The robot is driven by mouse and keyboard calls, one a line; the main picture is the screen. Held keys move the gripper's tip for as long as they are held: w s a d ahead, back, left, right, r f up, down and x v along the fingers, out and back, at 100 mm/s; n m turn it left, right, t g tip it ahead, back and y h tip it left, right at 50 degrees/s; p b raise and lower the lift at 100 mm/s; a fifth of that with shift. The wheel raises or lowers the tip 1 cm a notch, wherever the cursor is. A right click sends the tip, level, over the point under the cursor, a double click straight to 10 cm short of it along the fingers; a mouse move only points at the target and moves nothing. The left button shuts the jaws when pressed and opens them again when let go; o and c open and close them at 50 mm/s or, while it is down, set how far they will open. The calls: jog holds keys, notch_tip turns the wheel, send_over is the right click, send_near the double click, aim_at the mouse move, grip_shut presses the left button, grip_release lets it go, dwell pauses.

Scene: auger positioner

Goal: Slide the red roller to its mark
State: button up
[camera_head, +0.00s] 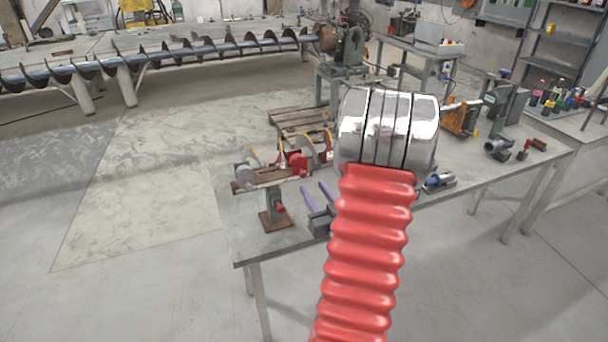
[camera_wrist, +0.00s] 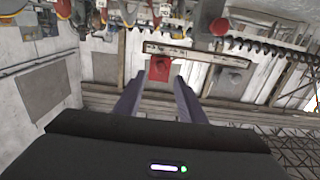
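A small positioner stand (camera_head: 272,218) with a rusty base and a rail on top stands at the near left of the workbench. A red piece (camera_head: 297,164), likely the red roller, sits on its right part beside grey discs with yellow edges. I cannot make out the mark. My gripper (camera_head: 312,186), with two purple fingers, is just right of the stand, lower than the red piece and apart from it. In the wrist view my gripper (camera_wrist: 160,78) is open and empty. A red block (camera_wrist: 160,67) shows beyond the fingertips; I cannot tell which part it is.
The workbench (camera_head: 460,185) also holds a blue-and-grey tool (camera_head: 438,182), an orange device (camera_head: 458,118) and a grey vise (camera_head: 508,103). A red knob (camera_head: 280,208) is on the stand's post. My red ribbed arm hides the bench's middle. A long auger (camera_head: 190,50) lies behind.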

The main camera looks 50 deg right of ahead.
aim_at(304, 175)
jog(key=x, duration=0.9)
jog(key=shift+w, duration=0.1)
grip_shut()
dwell(0.4)
